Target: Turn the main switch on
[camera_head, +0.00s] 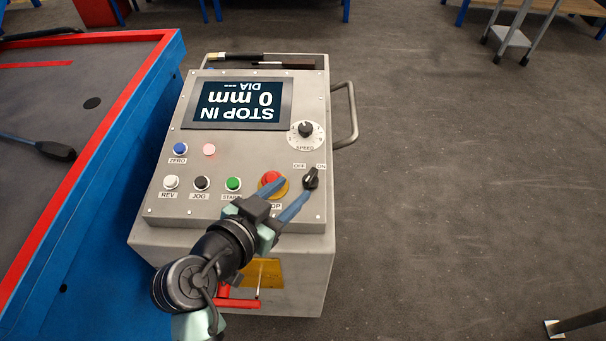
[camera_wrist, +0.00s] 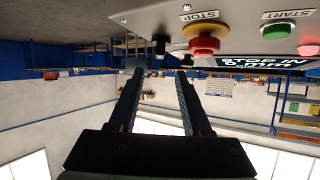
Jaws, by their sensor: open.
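The main switch (camera_head: 311,178) is a black rotary knob at the right of the grey control panel, below the OFF and ON labels. Its upper end leans right, toward ON; the exact setting is hard to tell. In the wrist view, which is upside down, a black knob (camera_wrist: 161,44), apparently the switch, stands just beyond the fingertips, between them in the picture. My gripper (camera_head: 292,190) is open and empty, its fingers pointing at the panel's right side. It also shows in the wrist view (camera_wrist: 158,70). No contact with the switch is visible.
The red stop button (camera_head: 271,181) is close beside one finger. Green (camera_head: 233,184), black and white buttons stand left of it. The speed dial (camera_head: 306,131) and display (camera_head: 238,103) are farther up. A handle (camera_head: 348,112) sticks out right. A blue-red table (camera_head: 120,120) stands left.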

